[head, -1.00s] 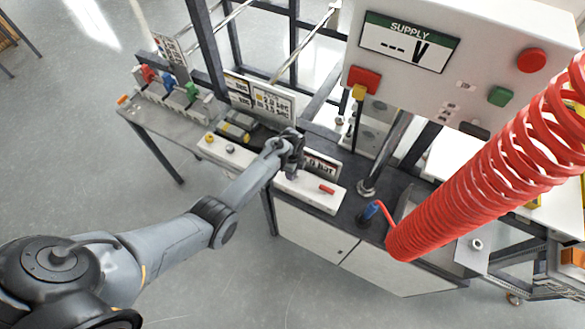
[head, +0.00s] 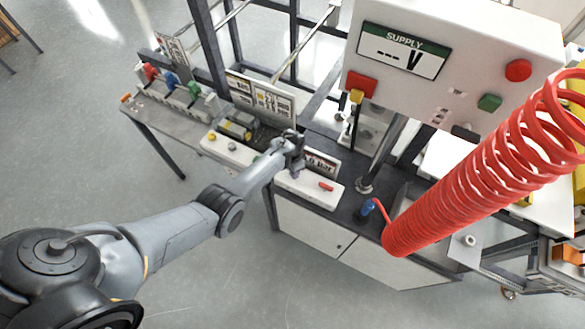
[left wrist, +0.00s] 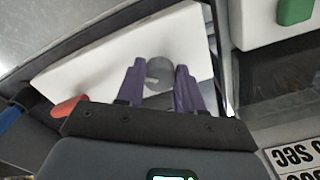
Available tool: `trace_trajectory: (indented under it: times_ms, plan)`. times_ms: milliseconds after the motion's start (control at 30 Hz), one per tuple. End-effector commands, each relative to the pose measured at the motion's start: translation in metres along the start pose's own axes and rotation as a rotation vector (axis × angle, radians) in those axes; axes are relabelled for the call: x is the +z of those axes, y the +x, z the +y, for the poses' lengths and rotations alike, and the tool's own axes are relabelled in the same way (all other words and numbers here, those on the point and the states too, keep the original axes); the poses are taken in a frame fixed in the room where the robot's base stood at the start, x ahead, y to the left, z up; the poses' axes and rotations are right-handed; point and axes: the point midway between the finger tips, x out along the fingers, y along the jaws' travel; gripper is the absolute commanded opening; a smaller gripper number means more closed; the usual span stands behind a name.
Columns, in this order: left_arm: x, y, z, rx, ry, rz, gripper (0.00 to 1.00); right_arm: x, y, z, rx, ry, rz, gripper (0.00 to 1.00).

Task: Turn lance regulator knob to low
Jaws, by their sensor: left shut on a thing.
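The regulator knob (left wrist: 158,74) is a round grey cap with a light index mark, on a white panel (left wrist: 95,62) in the left wrist view. My left gripper (left wrist: 159,84) is shut on it, with one purple finger on each side. In the head view my left gripper (head: 294,172) reaches down onto the white panel (head: 318,197), hiding the knob. The panel's small display (head: 322,163) reads in bar; its left part is hidden by the gripper. My right gripper is not in view.
A red handle (head: 326,187) sits on the panel right of the gripper; it also shows in the left wrist view (left wrist: 68,106). A large red coiled hose (head: 470,170) hangs at the right. A supply box (head: 455,100) stands behind. Timer signs (head: 262,98) stand at the left.

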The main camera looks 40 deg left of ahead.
Motion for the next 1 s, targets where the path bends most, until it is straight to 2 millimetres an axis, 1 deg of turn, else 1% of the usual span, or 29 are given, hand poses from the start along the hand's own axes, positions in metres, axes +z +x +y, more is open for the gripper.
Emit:
trace_trajectory:
  times_ms: [467,1000]
  plan:
    - [-0.0010,-0.0002,0.0027,0.001,-0.453,0.000,0.06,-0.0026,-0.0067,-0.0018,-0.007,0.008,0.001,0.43]
    - [-0.0024,0.0005,0.0038,0.001,-0.966,0.001,0.06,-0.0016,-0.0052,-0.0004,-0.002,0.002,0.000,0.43]
